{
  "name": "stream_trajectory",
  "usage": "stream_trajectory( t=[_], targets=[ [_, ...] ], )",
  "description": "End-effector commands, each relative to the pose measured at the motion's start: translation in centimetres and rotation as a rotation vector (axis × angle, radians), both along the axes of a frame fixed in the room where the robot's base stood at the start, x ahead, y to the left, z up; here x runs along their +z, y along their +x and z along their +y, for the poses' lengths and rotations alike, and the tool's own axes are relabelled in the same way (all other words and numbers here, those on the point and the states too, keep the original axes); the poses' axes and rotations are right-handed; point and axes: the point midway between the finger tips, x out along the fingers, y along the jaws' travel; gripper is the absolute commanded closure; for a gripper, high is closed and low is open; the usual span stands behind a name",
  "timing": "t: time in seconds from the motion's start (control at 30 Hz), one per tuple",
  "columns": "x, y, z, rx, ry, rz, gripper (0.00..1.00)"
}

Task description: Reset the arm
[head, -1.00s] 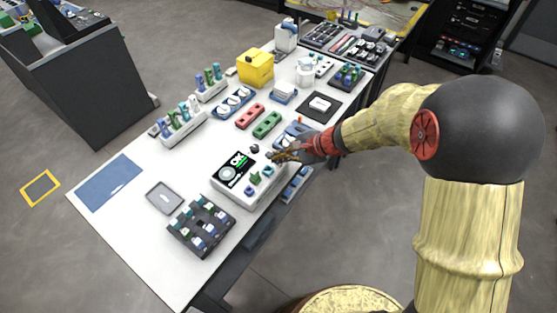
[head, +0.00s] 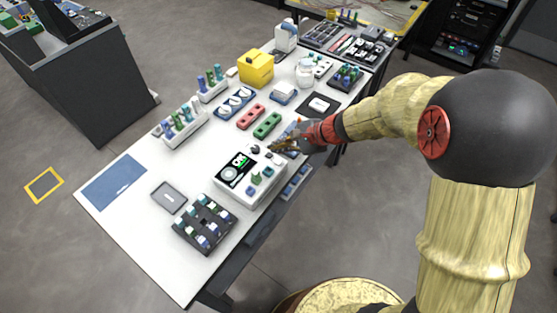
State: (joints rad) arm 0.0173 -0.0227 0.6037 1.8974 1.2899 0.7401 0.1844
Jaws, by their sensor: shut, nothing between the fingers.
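My gripper (head: 283,144) is at the end of my arm, which reaches in from the right in the head view. The jaws look shut with nothing in them. The gripper is over the right side of the white table (head: 130,225), just beyond the far right corner of a white device (head: 230,195). The device has a dark screen with a green readout and several small knobs. I cannot tell the exact height of the gripper above the table.
Red (head: 250,116) and green (head: 267,125) blocks lie close behind the gripper. A yellow box (head: 256,67) stands farther back. A dark rack (head: 204,224) of small vials is at the front. A dark cabinet (head: 100,90) stands at left.

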Motion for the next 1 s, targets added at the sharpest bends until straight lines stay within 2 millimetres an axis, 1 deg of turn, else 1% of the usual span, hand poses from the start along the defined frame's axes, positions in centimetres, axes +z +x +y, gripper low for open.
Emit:
stream_trajectory(
  t=[0.3, 0.37, 0.47, 0.5, 0.57, 0.6, 0.67, 0.7, 0.77, 0.8, 0.87, 0.9, 1.0],
  targets=[
    [0.0, 0.0, 0.0, 0.005, -0.001, -0.004, 1.0],
    [-0.2, -0.4, 0.1, 0.034, -0.012, -0.01, 1.0],
    [-1.5, -2.9, -0.1, 0.131, -0.058, 0.001, 1.0],
    [-2.0, -4.4, -0.4, 0.185, -0.086, 0.005, 1.0],
    [-2.0, -6.6, -1.0, 0.28, -0.138, -0.004, 1.0],
    [-1.5, -8.2, -1.5, 0.349, -0.177, -0.019, 1.0],
    [-0.5, -10.4, -2.5, 0.453, -0.242, -0.049, 1.0],
    [0.4, -11.9, -3.3, 0.523, -0.29, -0.073, 1.0],
    [1.9, -14.1, -4.7, 0.625, -0.368, -0.111, 1.0],
    [2.9, -15.5, -5.9, 0.691, -0.426, -0.141, 1.0],
    [4.6, -17.4, -7.5, 0.778, -0.514, -0.182, 1.0],
    [5.6, -18.6, -8.7, 0.83, -0.572, -0.209, 1.0],
    [8.1, -21.1, -11.5, 0.932, -0.72, -0.271, 1.0]
  ],
)
